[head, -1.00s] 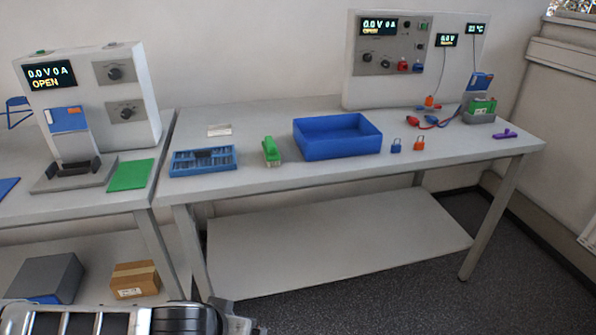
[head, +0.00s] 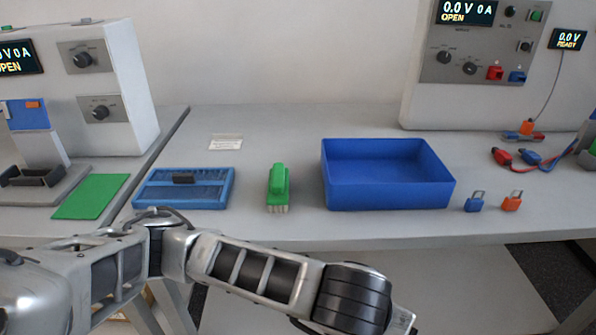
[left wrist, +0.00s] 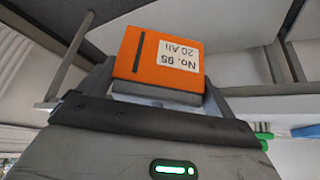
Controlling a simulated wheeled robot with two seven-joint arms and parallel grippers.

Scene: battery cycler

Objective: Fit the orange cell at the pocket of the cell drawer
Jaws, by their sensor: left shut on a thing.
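The orange cell (left wrist: 158,55) shows in the left wrist view, a block with a white label reading "No. 95 20 Ah" and a dark stripe. My left gripper (left wrist: 160,80) is shut on it, a finger at each side. In the head view my left arm reaches across the lower left, in front of the bench, and its gripper and the cell are out of that picture. A grey base with a dark, empty-looking cradle (head: 40,177) stands at the left, below a cycler; I cannot tell whether it is the cell drawer. My right gripper is not in view.
On the bench are a green mat (head: 90,197), a blue slotted tray (head: 150,203), a green brush (head: 278,182), a blue bin (head: 390,196), and a blue padlock (head: 474,204) and an orange padlock (head: 511,204). Red and blue leads (head: 528,157) lie at right.

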